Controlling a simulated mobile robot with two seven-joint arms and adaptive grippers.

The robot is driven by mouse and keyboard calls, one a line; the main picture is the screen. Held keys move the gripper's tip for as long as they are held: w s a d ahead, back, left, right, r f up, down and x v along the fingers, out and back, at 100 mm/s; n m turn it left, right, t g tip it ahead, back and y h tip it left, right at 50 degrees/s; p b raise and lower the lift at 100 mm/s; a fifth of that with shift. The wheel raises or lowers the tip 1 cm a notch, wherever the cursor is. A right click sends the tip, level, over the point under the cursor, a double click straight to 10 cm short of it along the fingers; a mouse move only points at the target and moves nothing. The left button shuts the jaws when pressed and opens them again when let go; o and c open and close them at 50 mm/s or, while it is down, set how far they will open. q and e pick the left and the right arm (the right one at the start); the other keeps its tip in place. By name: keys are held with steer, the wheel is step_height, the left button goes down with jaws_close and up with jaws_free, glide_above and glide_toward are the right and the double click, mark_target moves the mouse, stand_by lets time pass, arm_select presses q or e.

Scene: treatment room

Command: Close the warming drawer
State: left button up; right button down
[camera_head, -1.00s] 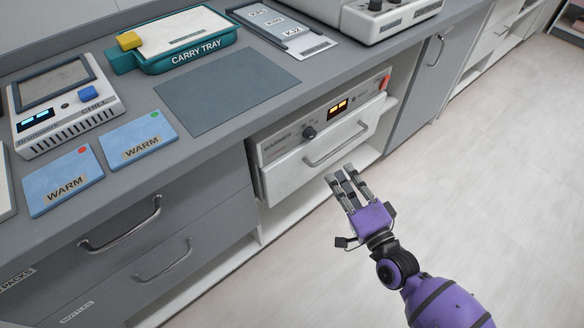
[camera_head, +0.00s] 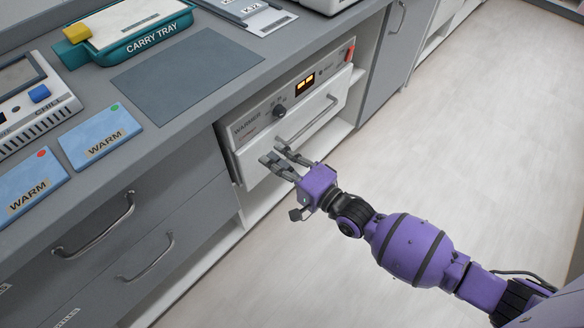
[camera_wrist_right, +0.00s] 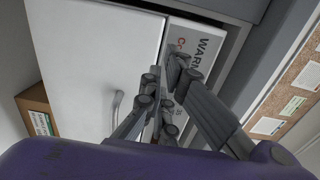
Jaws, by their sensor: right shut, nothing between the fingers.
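The white warmer (camera_head: 262,120), with a lit orange display and a dark knob, is set into the cabinet under the counter. Its warming drawer (camera_head: 335,110) is the white front with a curved metal handle below the control panel; it seems to stand out a little from the panel. My right gripper (camera_head: 272,160) is shut and empty, its fingers in front of the drawer's left part, beside the handle. I cannot tell whether they touch it. The drawer front also shows in the right wrist view (camera_wrist_right: 90,70), with the fingers (camera_wrist_right: 168,75) near the panel edge. My left gripper is out of view.
Above are the counter with a grey mat (camera_head: 188,75), a teal carry tray (camera_head: 135,40) and two blue warm packs (camera_head: 100,135). Grey drawers with handles (camera_head: 95,225) lie to the left. The floor (camera_head: 460,130) to the right is clear.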

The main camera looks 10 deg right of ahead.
mark_target(250, 139)
steer(key=shift+x, duration=2.4)
steer(key=shift+a, duration=0.1)
steer(key=shift+b+x, duration=0.45)
steer(key=shift+x, duration=0.45)
steer(key=shift+s, duration=0.1)
